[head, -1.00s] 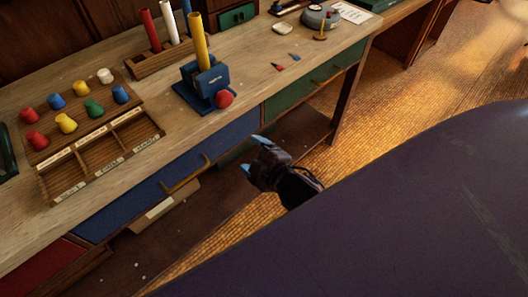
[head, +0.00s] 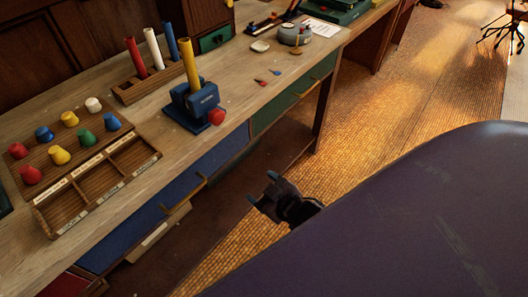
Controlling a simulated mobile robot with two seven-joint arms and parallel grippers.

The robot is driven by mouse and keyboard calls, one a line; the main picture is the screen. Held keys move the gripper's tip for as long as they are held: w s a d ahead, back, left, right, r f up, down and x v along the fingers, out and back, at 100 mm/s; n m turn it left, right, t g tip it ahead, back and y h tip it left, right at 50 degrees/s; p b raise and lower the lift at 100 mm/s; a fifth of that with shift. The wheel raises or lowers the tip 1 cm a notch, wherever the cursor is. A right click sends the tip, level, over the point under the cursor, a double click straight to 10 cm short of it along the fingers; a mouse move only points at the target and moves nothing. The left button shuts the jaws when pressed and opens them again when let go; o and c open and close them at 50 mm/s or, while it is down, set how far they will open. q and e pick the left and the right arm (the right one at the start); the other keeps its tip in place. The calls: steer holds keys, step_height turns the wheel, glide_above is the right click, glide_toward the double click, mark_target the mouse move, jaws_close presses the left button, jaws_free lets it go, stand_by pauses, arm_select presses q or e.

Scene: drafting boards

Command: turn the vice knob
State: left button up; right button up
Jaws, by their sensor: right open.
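The blue vice (head: 196,104) stands on the wooden bench, with a yellow rod (head: 190,62) upright in it. Its red knob (head: 216,117) faces the front edge of the bench. My right gripper (head: 261,187) is open and empty, below and to the right of the knob, in front of the bench and clear of it. Nothing hides the knob. My left gripper is not in view.
A wooden tray with coloured pegs (head: 60,157) stands at the left of the bench. A rack with rods (head: 150,84) is behind the vice. Drawers with handles, one blue (head: 150,218) and one green (head: 270,110), front the bench. My dark body fills the lower right.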

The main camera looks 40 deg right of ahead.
steer(key=shift+s+f+m, duration=0.2)
steer(key=shift+s+m, duration=0.1)
steer(key=shift+s, duration=0.05)
